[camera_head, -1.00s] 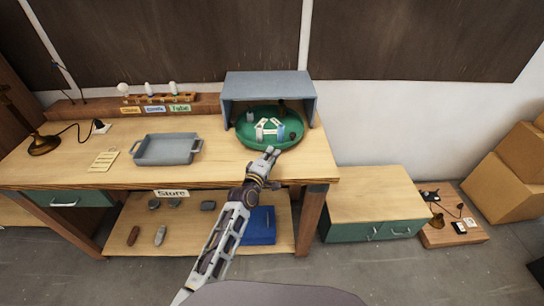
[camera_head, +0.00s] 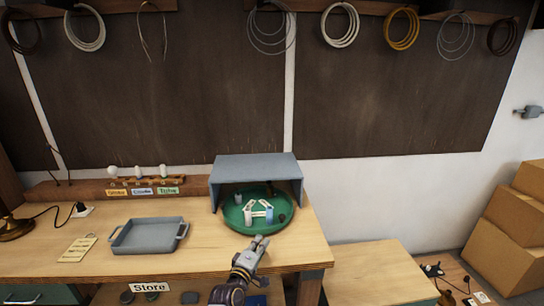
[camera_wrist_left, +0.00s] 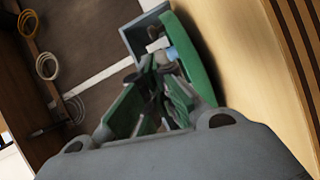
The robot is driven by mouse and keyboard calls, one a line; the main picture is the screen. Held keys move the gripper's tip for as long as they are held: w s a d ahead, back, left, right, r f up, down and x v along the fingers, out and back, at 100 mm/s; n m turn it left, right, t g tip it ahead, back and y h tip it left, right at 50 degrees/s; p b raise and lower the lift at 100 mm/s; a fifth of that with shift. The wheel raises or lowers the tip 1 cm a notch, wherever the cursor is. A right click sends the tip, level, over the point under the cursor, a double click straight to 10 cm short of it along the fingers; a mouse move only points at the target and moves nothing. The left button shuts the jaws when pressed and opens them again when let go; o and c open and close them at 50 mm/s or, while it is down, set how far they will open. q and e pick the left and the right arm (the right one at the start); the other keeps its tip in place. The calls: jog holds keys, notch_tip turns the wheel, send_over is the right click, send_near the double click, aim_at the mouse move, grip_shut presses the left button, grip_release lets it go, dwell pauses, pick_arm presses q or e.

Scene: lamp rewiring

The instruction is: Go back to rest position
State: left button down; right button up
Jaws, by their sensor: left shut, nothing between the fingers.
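My left gripper (camera_head: 261,241) is shut and empty at the front edge of the workbench, just in front of the green round tray (camera_head: 240,222). In the left wrist view its fingers (camera_wrist_left: 160,75) come together in front of the tray's green rim (camera_wrist_left: 190,60). The tray sits partly under a grey open-fronted box (camera_head: 256,170) and holds a few small white, blue and dark items (camera_head: 259,210). My right gripper is not in view.
A grey handled tray (camera_head: 148,237) stands on the workbench (camera_head: 200,265) to the left. Bulbs (camera_head: 163,171) stand on a labelled rack behind. A lamp (camera_head: 14,225) is at far left. Wire coils (camera_head: 340,25) hang above. A low cabinet (camera_head: 375,272) and cardboard boxes (camera_head: 505,252) are right.

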pick_arm(q)
jog(key=s+a+f+m+g+y, duration=0.2)
jog(key=s+a+f+m+g, duration=0.25)
jog(key=s, duration=0.65)
jog(key=s+a+f+m+g+y, duration=0.15)
jog(key=s+a+m+g, duration=0.45)
jog(key=s, duration=0.6)
jog(key=s+a+f+m+g+y, duration=0.2)
jog(key=s+a+m, duration=0.2)
jog(key=s+a, duration=0.5)
jog(key=s+d+f+g, duration=0.1)
jog(key=s+f, duration=0.2)
jog(key=f, duration=1.4)
jog(key=s+d+f+g, duration=0.1)
jog(key=s+f, duration=0.1)
jog(key=f, duration=1.5)
jog(key=s+a+f, duration=0.2)
jog(key=s+f, duration=0.7)
jog(key=s, duration=0.2)
jog(key=s+a+f, duration=0.2)
jog(key=s+f, duration=0.8)
jog(key=s, duration=0.1)
jog(key=shift+g, duration=0.35)
